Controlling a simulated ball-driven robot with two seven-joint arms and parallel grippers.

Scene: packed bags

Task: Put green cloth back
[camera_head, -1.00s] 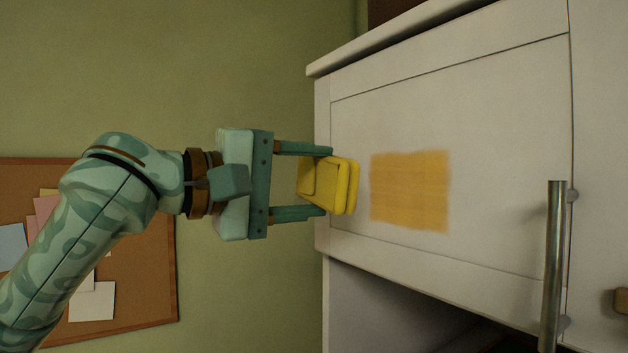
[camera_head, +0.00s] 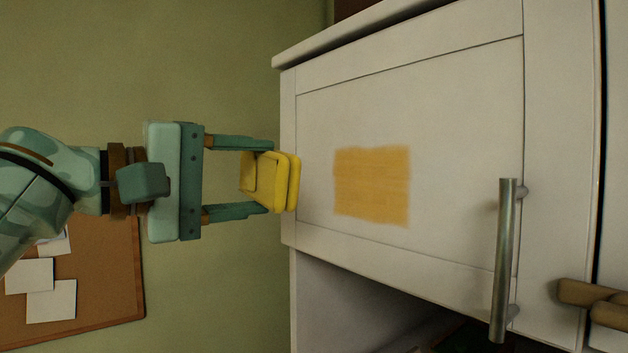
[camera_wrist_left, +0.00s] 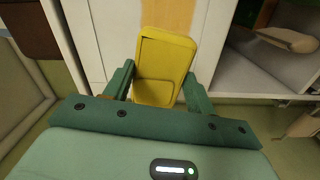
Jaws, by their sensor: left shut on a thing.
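In the left wrist view the yellow pad (camera_wrist_left: 160,65) stands between the fingers. An orange-yellow patch (camera_head: 372,186) marks the door to the right of the pad, apart from it. No green cloth shows in either view. My right gripper is not in view.
The white cabinet door (camera_head: 450,110) has a metal bar handle (camera_head: 505,260) at right. Brown wooden pieces (camera_head: 590,295) show at the right edge. An open dark space lies below the door. A cork board (camera_head: 100,290) hangs on the green wall.

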